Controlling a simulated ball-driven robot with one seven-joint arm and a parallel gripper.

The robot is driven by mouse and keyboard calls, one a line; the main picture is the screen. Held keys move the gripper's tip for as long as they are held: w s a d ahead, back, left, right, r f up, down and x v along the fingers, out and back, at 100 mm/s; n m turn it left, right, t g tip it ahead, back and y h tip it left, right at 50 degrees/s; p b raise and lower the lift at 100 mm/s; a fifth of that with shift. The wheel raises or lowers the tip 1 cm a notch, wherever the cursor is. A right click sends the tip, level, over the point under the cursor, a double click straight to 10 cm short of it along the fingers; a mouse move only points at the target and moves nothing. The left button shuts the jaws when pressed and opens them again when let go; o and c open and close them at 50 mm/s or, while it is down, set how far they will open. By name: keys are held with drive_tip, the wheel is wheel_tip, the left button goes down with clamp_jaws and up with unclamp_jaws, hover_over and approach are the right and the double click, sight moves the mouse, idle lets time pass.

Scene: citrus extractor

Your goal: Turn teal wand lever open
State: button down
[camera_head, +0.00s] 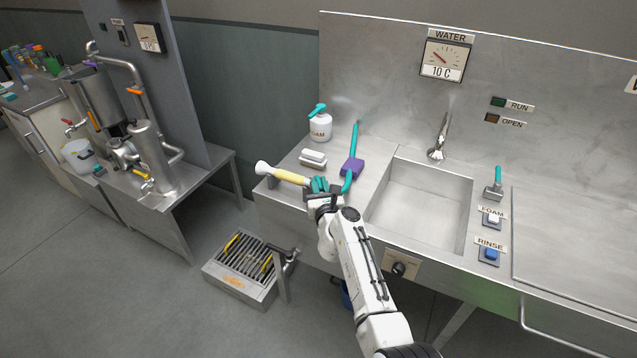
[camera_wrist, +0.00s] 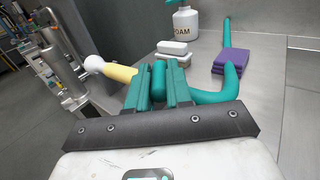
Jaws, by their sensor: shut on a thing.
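The wand (camera_head: 291,177) lies at the left of the sink counter, with a yellow grip and a white end pointing left. Its yellow grip (camera_wrist: 120,73) shows left of my fingers in the wrist view. My gripper (camera_head: 320,187) is at the wand's right end. In the wrist view my gripper (camera_wrist: 158,90) is shut on a teal rounded piece, the teal wand lever (camera_wrist: 158,80), between its two green fingers. A curved teal tube (camera_wrist: 231,83) comes out right of the fingers. The fingers hide the joint of lever and wand, so its angle is unclear.
A white brush-like block (camera_head: 313,158) and a foam bottle (camera_head: 320,126) stand behind. The sink basin (camera_head: 420,205) is empty at right. A grated floor box (camera_head: 240,272) stands below left.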

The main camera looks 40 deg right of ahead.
drive_tip(key=shift+s+d+r+n+t+y+p, duration=0.1)
drive_tip(key=shift+d+n+t+y+p, duration=0.15)
drive_tip(key=shift+n+t+y+p, duration=0.35)
drive_tip(key=n+y, duration=0.1)
drive_tip(key=y, duration=0.1)
drive_tip(key=d+n+t+y, duration=0.1)
drive_tip(key=n+y, duration=0.1)
drive_tip(key=y, duration=0.1)
drive_tip(key=d+n+y+b, duration=0.1)
drive_tip(key=n+y, duration=0.1)
drive_tip(key=y, duration=0.1)
drive_tip(key=shift+s+d+f+t, duration=0.1)
drive_tip(key=shift+s+f+t, duration=0.1)
drive_tip(key=shift+f+t, duration=0.15)
drive_tip(key=n+y+b, duration=0.2)
drive_tip(key=y+b, duration=0.1)
drive_tip(key=shift+d+y+b, duration=0.3)
drive_tip(key=y+b, duration=0.1)
drive_tip(key=n+y+b, duration=0.1)
drive_tip(key=n+g+y+b, duration=0.1)
drive_tip(key=shift+w+d+r, duration=0.15)
drive_tip(key=shift+d, duration=0.1)
drive_tip(key=shift+r, duration=0.1)
